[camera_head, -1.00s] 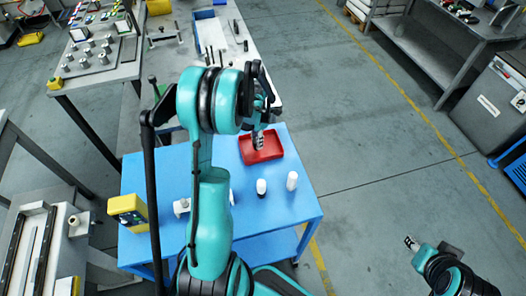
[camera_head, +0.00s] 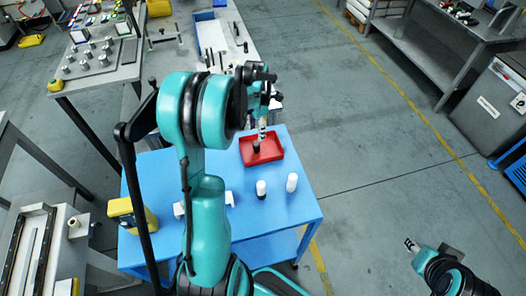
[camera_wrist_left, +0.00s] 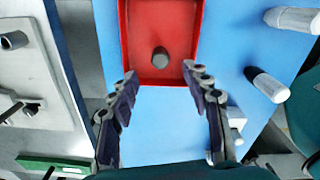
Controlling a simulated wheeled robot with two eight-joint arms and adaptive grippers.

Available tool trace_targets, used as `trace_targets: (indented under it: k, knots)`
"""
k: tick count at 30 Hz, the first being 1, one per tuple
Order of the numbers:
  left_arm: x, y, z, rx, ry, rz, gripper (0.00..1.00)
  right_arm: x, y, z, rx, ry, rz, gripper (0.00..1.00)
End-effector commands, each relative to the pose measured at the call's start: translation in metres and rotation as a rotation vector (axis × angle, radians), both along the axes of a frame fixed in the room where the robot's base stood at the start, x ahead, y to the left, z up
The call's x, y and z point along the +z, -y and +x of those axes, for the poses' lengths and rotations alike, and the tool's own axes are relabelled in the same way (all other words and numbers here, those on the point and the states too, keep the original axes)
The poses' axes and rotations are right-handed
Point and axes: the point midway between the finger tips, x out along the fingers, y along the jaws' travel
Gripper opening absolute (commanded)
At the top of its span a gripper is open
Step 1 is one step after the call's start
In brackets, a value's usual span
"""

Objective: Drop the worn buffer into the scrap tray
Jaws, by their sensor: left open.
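The scrap tray (camera_head: 275,155) is a shallow red tray on the blue table. A dark grey cylinder, which looks like the worn buffer (camera_wrist_left: 160,57), is inside the tray near its wall, apparently standing on end. It also shows as a dark shape in the head view (camera_head: 257,147), partly covered by my gripper. My left gripper (camera_head: 262,130) is above the tray. In the wrist view its fingers (camera_wrist_left: 159,75) are spread wide with nothing between them, at the tray's near edge. My right gripper (camera_head: 411,244) is at lower right, away from the table; its jaws are too small to read.
Two cylinders stand on the blue table (camera_head: 305,208) in front of the tray: a white one with a black end (camera_head: 261,188) and a white one (camera_head: 291,182). A yellow device (camera_head: 132,216) is at the left edge. A grey workbench (camera_head: 100,72) lies behind.

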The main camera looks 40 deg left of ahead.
Motion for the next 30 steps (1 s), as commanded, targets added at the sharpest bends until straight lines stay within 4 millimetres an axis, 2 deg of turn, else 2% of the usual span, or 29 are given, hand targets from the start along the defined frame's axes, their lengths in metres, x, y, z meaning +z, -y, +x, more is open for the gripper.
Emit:
trace_targets:
  k: [3, 9, 25, 28, 30]
  knots:
    - [0.023, 0.000, 0.000, 0.000, 0.000, 0.000, 0.48, 0.000, 0.000, 0.000, 0.000, 0.000, 0.000, 0.40]
    - [0.044, 0.000, 0.000, 0.000, 0.000, 0.000, 0.48, 0.000, 0.000, 0.000, 0.000, 0.000, 0.000, 0.40]
    - [0.047, 0.001, 0.000, -0.005, 0.001, 0.001, 0.48, 0.000, 0.000, 0.000, 0.000, 0.000, 0.000, 0.40]
    - [0.051, 0.010, -0.002, -0.075, 0.014, 0.008, 0.48, -0.002, 0.000, 0.000, 0.000, 0.000, 0.000, 0.40]
    - [0.058, 0.024, -0.006, -0.200, 0.040, 0.023, 0.48, -0.006, 0.000, 0.000, 0.000, 0.000, 0.000, 0.40]
